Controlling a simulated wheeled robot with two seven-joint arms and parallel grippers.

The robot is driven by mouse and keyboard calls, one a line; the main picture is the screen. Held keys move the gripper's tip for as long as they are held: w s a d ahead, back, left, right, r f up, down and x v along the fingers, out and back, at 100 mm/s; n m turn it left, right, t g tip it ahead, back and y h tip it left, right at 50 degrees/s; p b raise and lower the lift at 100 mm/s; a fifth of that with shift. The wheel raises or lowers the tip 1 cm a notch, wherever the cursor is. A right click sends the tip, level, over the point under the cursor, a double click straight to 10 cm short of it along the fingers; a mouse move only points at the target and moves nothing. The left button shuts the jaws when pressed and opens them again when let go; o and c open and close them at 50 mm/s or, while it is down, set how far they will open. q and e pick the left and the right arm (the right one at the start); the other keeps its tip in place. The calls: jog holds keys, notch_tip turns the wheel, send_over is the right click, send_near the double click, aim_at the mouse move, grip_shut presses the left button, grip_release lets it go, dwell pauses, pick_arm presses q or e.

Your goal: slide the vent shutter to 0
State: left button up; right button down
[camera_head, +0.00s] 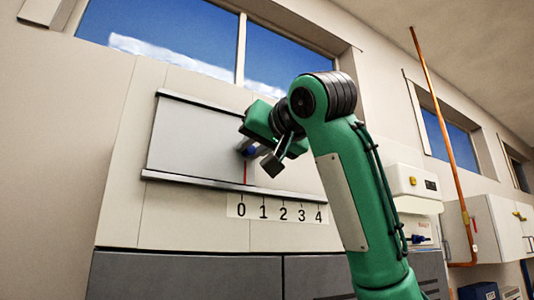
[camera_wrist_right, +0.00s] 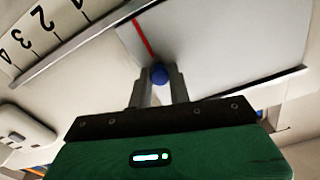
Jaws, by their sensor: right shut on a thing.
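The vent shutter (camera_head: 190,140) is a pale grey panel between an upper and a lower dark rail on the wall. A red line (camera_head: 246,174) near its right edge stands above the 0 of the number scale (camera_head: 282,211), in line with it or nearly so. It also shows in the wrist view (camera_wrist_right: 143,38). My right gripper (camera_head: 262,156) is shut on the shutter's blue knob (camera_wrist_right: 159,74), with a finger on each side. In the head view the gripper partly hides the knob and the shutter's right edge. My left gripper is not in view.
The lower rail (camera_head: 200,182) runs on to the right beneath my arm. Grey cabinets (camera_head: 185,275) stand below the scale. A white wall box (camera_head: 412,182) and an orange pipe (camera_head: 446,135) are to the right. Windows (camera_head: 170,35) are above.

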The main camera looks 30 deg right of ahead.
jog(key=shift+a, duration=0.1)
jog(key=c, duration=1.7)
grip_release()
jog(key=shift+c, duration=0.2)
jog(key=o, duration=0.4)
jog(key=shift+a, duration=0.15)
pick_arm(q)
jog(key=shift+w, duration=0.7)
pick_arm(e)
jog(key=shift+o, duration=0.2)
jog(key=shift+a, duration=0.1)
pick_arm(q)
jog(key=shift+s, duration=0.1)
pick_arm(e)
jog(key=shift+s, duration=0.1)
jog(key=shift+s+d+f+b, duration=0.1)
jog(key=shift+s+d+b, duration=0.1)
jog(key=shift+s+b, duration=0.1)
pick_arm(q)
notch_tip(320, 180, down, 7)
jog(key=b, duration=0.6)
pick_arm(e)
jog(key=s, duration=1.3)
jog(key=shift+d, duration=0.3)
